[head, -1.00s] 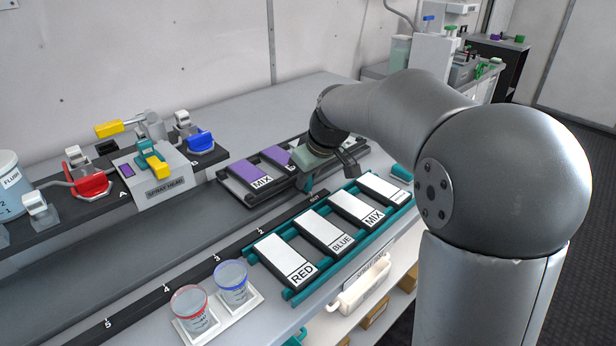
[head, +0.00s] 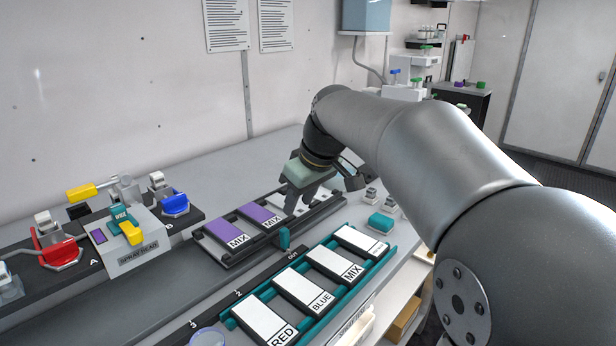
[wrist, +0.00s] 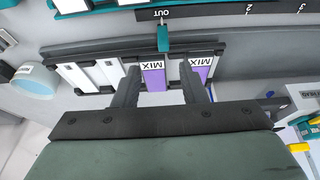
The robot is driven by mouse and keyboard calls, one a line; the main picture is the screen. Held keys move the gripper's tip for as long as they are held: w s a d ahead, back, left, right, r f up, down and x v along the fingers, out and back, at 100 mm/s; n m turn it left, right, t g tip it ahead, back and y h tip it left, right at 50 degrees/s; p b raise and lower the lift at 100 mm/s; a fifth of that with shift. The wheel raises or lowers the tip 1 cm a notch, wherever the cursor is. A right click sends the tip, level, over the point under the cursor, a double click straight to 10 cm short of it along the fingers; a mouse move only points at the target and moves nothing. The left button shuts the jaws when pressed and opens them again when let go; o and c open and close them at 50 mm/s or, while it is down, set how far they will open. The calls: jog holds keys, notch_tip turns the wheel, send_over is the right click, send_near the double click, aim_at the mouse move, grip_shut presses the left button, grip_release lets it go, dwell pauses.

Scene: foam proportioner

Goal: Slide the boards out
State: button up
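A dark rack (head: 222,258) holds boards in a row. Two have purple faces and MIX labels: one at the left (head: 224,233), one right of it (head: 260,214). White boards (wrist: 75,76) fill its other end, partly hidden by my gripper in the head view. My gripper (wrist: 158,68) is over this rack, fingers apart; in the wrist view a purple MIX board shows between them. I cannot tell whether they touch it. A teal tab (head: 284,238) stands at the rack's front edge by the OUT mark. A teal rack (head: 318,330) in front holds white-faced boards labelled RED, BLUE and MIX.
The spray head (head: 138,252) with red, yellow and blue valve handles stands at the left. A numbered black strip (head: 215,306) runs between the racks. A teal block (head: 381,222) sits right of the teal rack. The grey bench behind the dark rack is clear.

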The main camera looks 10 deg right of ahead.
jog(key=v, duration=0.5)
jog(key=shift+s+r, duration=0.1)
jog(key=shift+r, duration=0.25)
jog(key=s+d+f+m+g+h+p, duration=0.1)
jog(key=s+f+m+p, duration=0.2)
jog(key=s+f, duration=0.5)
jog(key=s+d+f+m+g+h+p, duration=0.1)
jog(key=s+f+m+p, duration=0.3)
jog(key=s, duration=1.3)
notch_tip(320, 180, down, 5)
jog(key=shift+d+r+g+h+p, duration=0.15)
jog(key=shift+d+g+h+p, duration=0.2)
jog(key=shift+g, duration=0.35)
jog(key=shift+w, duration=0.1)
